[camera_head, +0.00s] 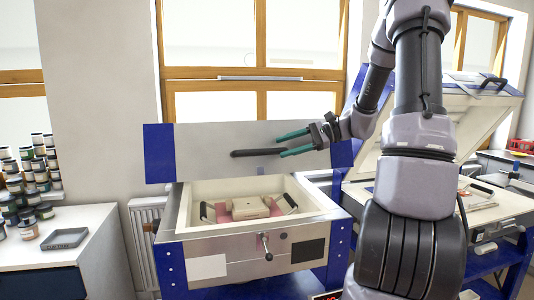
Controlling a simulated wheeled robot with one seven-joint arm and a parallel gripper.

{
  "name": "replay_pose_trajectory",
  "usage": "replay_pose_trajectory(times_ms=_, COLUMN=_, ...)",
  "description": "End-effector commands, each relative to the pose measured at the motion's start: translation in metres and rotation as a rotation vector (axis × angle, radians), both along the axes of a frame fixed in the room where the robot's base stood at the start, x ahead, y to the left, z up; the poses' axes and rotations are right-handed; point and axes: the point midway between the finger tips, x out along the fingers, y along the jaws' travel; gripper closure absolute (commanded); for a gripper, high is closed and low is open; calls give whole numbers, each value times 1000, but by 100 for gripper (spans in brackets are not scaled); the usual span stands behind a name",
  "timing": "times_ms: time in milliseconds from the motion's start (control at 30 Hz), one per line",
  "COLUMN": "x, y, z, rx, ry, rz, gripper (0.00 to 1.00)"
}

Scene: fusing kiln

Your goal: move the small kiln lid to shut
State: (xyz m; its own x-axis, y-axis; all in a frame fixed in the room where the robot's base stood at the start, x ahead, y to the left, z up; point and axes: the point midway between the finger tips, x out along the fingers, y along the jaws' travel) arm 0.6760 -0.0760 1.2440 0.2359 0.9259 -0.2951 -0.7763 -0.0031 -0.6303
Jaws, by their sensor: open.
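The small kiln (222,247) is a pale metal box with an open top, on a blue stand. A grey panel with blue ends, which looks like its lid (215,135), stands raised behind the opening. A dark bar handle (258,153) shows in front of the panel. My gripper (280,146) comes from the right with two teal fingers pointing left. It is open, with its fingertips at the handle's right end. I cannot tell whether they touch it.
Inside the small kiln lies a beige block (251,206) on a pink piece. A larger kiln with a raised lid (455,115) stands at right. A white cabinet (60,247) with several jars and a dark tray (65,238) is at left.

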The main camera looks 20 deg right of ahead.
Motion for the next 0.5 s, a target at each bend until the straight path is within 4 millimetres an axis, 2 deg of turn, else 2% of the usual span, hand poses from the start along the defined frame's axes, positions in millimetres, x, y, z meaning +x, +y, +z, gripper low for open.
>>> replay_pose_trajectory(times_ms=33, x=1, y=11, z=-3, rx=0, ry=2, rz=4, gripper=43)
replay_pose_trajectory(times_ms=200, x=9, y=39, z=-12, rx=0, ry=2, rz=3, gripper=43)
replay_pose_trajectory(times_ms=333, x=13, y=52, z=-17, rx=-2, ry=1, rz=2, gripper=43)
replay_pose_trajectory(times_ms=500, x=15, y=60, z=-20, rx=-2, ry=2, rz=1, gripper=43)
